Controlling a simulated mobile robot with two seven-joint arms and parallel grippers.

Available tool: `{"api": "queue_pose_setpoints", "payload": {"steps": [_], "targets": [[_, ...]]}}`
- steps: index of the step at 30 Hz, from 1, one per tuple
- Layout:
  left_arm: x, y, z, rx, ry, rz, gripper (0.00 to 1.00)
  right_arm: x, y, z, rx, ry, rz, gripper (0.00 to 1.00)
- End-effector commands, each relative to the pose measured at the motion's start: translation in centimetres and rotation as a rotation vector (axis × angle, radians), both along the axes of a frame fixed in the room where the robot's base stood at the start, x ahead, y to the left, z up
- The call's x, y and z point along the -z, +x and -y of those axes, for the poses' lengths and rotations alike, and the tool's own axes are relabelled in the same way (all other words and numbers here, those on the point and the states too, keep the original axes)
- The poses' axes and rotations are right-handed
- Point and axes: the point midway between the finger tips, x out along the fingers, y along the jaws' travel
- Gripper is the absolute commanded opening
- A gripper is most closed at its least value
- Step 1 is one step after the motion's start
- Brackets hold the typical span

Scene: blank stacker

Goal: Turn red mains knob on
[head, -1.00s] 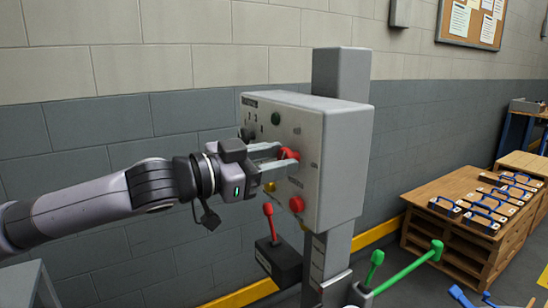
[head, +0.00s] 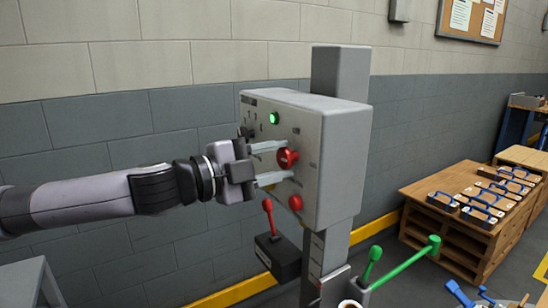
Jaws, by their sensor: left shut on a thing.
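The red mains knob (head: 286,158) is on the front face of a grey control box (head: 338,150) mounted on a post. My left gripper (head: 283,160) reaches in from the left, with one finger above the knob and one below it. It is shut on the knob. A green lamp (head: 274,118) above the knob is lit. A second red button (head: 295,202) sits lower on the same face. My right gripper is not in view.
A red-handled lever (head: 268,216) on a black block stands below the box. Green-handled levers (head: 372,264) (head: 405,265) stick out near the post's foot. A wooden bench (head: 455,218) with several blue-handled items stands at right. The wall is behind.

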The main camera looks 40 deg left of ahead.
Motion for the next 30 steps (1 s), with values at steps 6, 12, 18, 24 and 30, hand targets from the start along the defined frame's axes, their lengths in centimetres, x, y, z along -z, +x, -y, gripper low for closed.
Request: {"api": "queue_pose_setpoints", "payload": {"steps": [6,12,18,24,30], "targets": [[-0.06,-0.02,0.02,0.001,0.102,0.043,0.11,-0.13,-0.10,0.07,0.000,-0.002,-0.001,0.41],[0.01,-0.02,0.03,0.001,0.150,0.062,0.11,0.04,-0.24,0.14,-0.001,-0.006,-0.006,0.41],[0.03,-0.02,0.03,0.001,0.165,0.069,0.11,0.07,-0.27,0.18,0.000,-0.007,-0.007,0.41],[0.04,-0.02,0.03,0.001,0.166,0.069,0.11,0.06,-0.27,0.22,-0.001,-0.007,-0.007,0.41],[0.05,-0.02,0.03,0.001,0.165,0.069,0.67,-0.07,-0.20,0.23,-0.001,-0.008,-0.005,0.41]]}}
